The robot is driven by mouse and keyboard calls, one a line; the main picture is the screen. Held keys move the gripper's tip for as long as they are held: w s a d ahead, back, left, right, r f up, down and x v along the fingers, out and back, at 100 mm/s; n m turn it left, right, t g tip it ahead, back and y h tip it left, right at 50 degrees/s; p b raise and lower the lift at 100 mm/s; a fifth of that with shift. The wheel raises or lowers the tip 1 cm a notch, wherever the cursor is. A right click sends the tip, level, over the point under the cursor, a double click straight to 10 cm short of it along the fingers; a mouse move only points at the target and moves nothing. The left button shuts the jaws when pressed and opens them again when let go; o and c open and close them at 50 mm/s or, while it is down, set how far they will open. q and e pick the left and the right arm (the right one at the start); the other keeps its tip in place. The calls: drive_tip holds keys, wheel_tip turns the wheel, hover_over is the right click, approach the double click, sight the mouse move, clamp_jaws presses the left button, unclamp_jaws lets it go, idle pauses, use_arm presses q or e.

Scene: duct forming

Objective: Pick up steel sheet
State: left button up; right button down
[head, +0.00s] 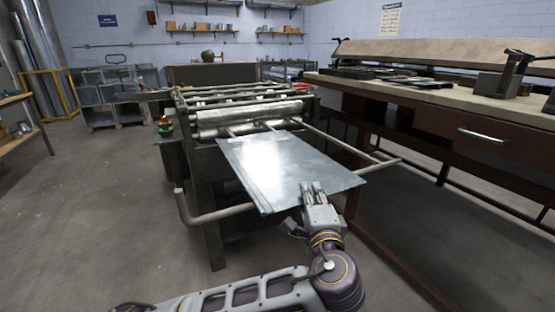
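The steel sheet (278,168) is a flat, shiny grey rectangle. It lies at the front of the forming machine, on its rails, with its near edge sticking out toward me. My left gripper (313,188) is at the sheet's near edge, right of its middle, with the fingers pointing away from me and overlapping the edge in the picture. I cannot tell whether the fingers are closed on the sheet or only over it. My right gripper is not in view.
The forming machine (208,170) has rollers (250,114) behind the sheet and a bent rail (195,216) at its front left. A workbench (440,92) with a drawer and tools stands close on the right. The floor (95,210) at left is clear.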

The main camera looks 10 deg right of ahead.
use_arm(q)
clamp_jaws()
drive_tip(key=shift+r, duration=0.25)
idle(0.3)
